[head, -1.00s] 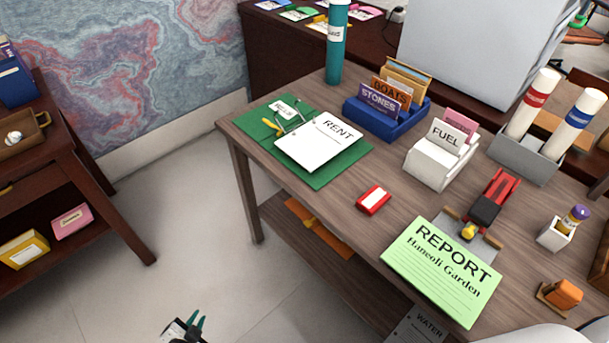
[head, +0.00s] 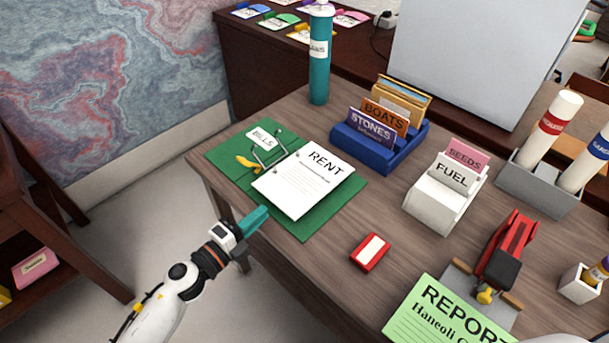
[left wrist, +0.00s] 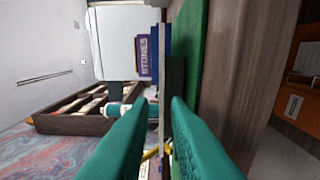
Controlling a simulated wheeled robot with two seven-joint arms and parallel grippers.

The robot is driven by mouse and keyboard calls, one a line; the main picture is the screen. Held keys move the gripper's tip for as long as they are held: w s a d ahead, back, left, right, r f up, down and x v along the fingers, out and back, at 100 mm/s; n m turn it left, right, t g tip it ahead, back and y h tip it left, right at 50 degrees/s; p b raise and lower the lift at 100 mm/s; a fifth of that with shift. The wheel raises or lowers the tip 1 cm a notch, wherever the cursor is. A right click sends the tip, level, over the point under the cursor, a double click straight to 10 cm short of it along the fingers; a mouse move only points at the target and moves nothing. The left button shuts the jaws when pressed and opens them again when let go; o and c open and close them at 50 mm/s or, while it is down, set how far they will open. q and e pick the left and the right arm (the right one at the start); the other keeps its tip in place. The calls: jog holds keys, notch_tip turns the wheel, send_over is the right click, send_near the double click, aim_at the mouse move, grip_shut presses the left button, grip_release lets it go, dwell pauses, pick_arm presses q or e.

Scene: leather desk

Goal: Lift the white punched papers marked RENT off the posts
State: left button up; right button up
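The white papers marked RENT (head: 306,176) lie tilted on the open green folder (head: 308,222) at the desk's left end. Thin metal arched posts (head: 268,151) stand at their upper-left edge, with a yellow lever (head: 247,162) beside them. Whether the posts pass through the papers' holes is too small to tell. My left gripper (head: 264,212) has teal fingers and is beside the folder's near-left edge, apart from the papers. My right gripper does not show.
A BILLS label (head: 262,138) is on the folder's left cover. A blue holder (head: 370,150) with STONES and BOATS cards stands behind the papers, and a teal tube (head: 319,70) at the back.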

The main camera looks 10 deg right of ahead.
aim_at(274, 211)
pick_arm(q)
jog(key=x, duration=0.5)
jog(key=shift+d+f, duration=0.1)
jog(key=shift+d, duration=0.05)
jog(key=shift+c, duration=0.3)
grip_shut()
